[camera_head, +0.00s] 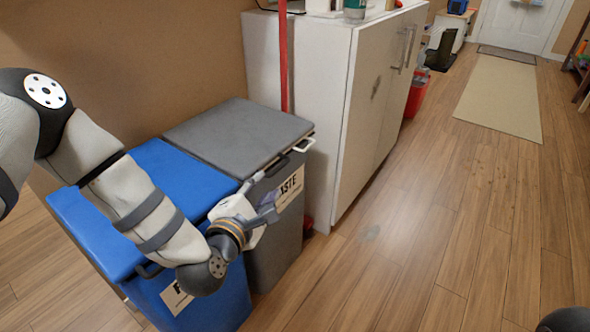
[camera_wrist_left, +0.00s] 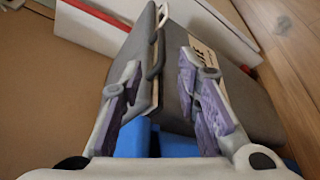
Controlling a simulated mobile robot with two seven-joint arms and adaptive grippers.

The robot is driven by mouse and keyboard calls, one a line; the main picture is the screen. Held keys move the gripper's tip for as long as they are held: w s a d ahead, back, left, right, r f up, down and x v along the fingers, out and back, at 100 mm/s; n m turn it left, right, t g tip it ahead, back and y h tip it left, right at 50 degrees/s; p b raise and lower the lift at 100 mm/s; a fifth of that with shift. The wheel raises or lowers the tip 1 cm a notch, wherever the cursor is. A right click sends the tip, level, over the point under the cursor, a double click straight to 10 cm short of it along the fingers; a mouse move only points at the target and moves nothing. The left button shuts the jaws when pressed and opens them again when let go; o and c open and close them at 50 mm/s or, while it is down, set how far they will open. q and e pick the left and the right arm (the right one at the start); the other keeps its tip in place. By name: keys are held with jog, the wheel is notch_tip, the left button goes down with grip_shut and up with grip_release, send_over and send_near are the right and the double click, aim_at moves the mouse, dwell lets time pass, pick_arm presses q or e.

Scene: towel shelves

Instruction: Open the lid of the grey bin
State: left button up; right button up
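The grey bin (camera_head: 275,232) stands against the cabinet with its flat grey lid (camera_head: 240,135) shut. A dark handle (camera_head: 277,167) and a pale handle (camera_head: 303,145) show at the lid's front edge. My left gripper (camera_head: 274,190) is at the upper front of this bin, close to the lid edge. In the left wrist view its two purple-padded fingers (camera_wrist_left: 163,82) are spread apart. The dark handle (camera_wrist_left: 155,53) and the lid edge lie between them, with no clear grip on either. Contact cannot be told. My right gripper is out of view.
A blue bin (camera_head: 215,305) with a shut blue lid (camera_head: 180,178) stands left of the grey bin, under my left arm. A white cabinet (camera_head: 350,125) stands to the right, with a red pole (camera_head: 283,60) beside it. Wooden floor (camera_head: 430,215) in front is clear.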

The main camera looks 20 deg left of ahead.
aim_at(278, 171)
pick_arm(q)
jog(key=b+x, duration=0.2)
jog(key=x, duration=0.8)
jog(key=shift+w+d+f, duration=0.1)
jog(key=shift+w+f, duration=0.05)
jog(key=shift+f, duration=0.05)
jog(key=shift+w, duration=0.4)
grip_shut()
